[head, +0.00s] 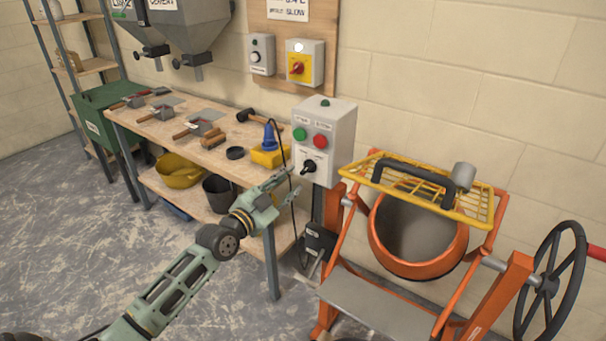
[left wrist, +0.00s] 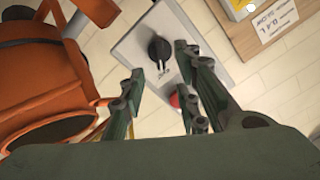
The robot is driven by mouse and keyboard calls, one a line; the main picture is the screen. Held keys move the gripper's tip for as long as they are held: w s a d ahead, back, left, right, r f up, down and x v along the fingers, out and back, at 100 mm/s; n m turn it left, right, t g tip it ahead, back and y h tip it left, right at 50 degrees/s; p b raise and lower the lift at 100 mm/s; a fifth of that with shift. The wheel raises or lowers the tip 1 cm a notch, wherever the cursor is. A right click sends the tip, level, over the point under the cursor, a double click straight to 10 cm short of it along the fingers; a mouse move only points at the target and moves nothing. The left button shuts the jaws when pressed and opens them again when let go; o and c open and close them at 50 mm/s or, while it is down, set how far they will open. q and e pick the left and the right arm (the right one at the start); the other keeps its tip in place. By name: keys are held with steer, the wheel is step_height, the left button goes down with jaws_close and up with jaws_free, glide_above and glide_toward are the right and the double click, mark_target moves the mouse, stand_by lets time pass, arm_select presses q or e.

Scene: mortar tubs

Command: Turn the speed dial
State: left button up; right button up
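The speed dial (head: 309,166) is a black knob low on the front of a grey control box (head: 341,130), below a green and a red button. In the left wrist view the dial (left wrist: 159,49) shows on the box face, beyond the fingertips. My left gripper (head: 286,186) is open and empty, just left of and below the dial, apart from it. Its two fingers (left wrist: 160,97) stand spread in the left wrist view. The red button (left wrist: 175,100) is partly hidden behind a finger there. My right gripper is not in view.
An orange mixer (head: 418,268) with a yellow grate (head: 478,205) stands right of the box. A wooden bench (head: 150,128) with trowels and a blue-and-yellow tool (head: 269,154) stands left. A dark cable hangs beside the box. Floor at lower left is clear.

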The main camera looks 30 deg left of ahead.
mark_target(304, 171)
arm_select(q)
steer(key=w, duration=0.7)
steer(key=shift+w+d+f, duration=0.1)
steer(key=shift+d+f, duration=0.1)
steer(key=shift+d, duration=0.2)
jaws_close()
